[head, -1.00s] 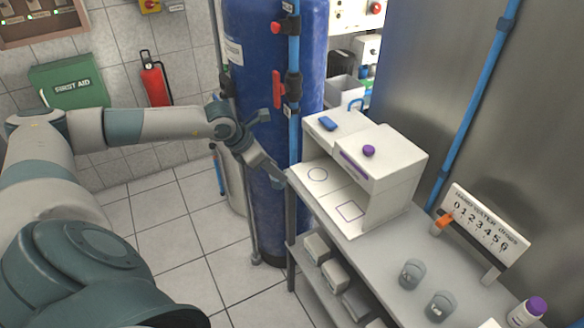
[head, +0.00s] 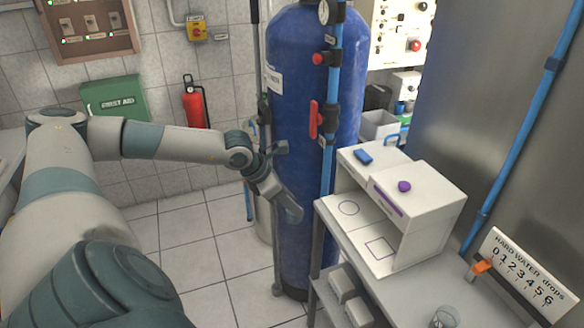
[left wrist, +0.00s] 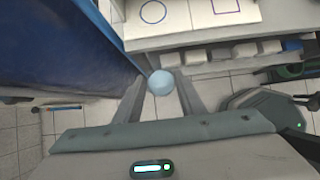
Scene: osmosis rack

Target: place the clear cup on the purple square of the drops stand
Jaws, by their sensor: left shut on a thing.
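The drops stand (head: 425,203) is a white box unit on the grey bench. Its base bears a purple square outline (head: 381,249) and, farther back, a circle outline (head: 349,208). Both also show at the top of the left wrist view, the square (left wrist: 226,5) to the right of the circle (left wrist: 153,12). My left gripper (head: 291,212) is left of the stand, in front of the blue tank. In the left wrist view it is shut on a pale, bluish round thing (left wrist: 162,83), which looks like the clear cup. The head view hides this thing. My right gripper is not in view.
A hard water drops number board (head: 521,275) with an orange marker (head: 481,267) is at right. The blue tank (head: 310,130) is close behind my gripper. White bins (head: 345,285) sit on the lower shelf.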

